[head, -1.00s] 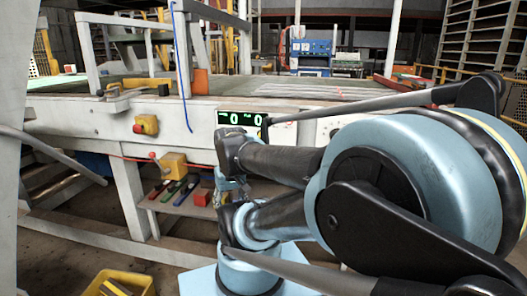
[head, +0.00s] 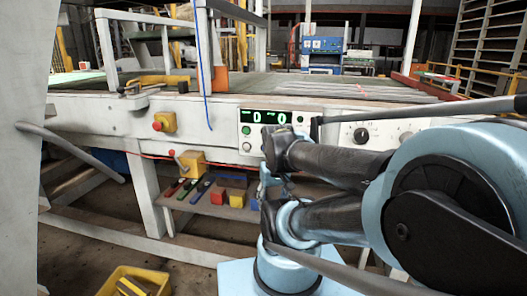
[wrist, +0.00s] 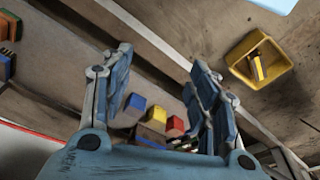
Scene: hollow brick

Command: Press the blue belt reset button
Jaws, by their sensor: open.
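I cannot make out a blue button in either view. A control panel (head: 249,121) with a green digital display is on the front of the pale belt frame. A green button (head: 246,131) and a whitish button (head: 247,147) show at its left; my arm hides part of the panel's lower right. My gripper (wrist: 160,70) is open and empty in the wrist view, its fingers above the low shelf and floor. In the head view the gripper is small and partly hidden near my black wrist, in front of and below the panel.
A yellow box with a red emergency knob (head: 158,125) sits left of the panel. A shelf below holds tools and coloured blocks (head: 219,197). A yellow bin (head: 137,281) stands on the floor at front left. A blue cable (head: 204,80) hangs over the frame.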

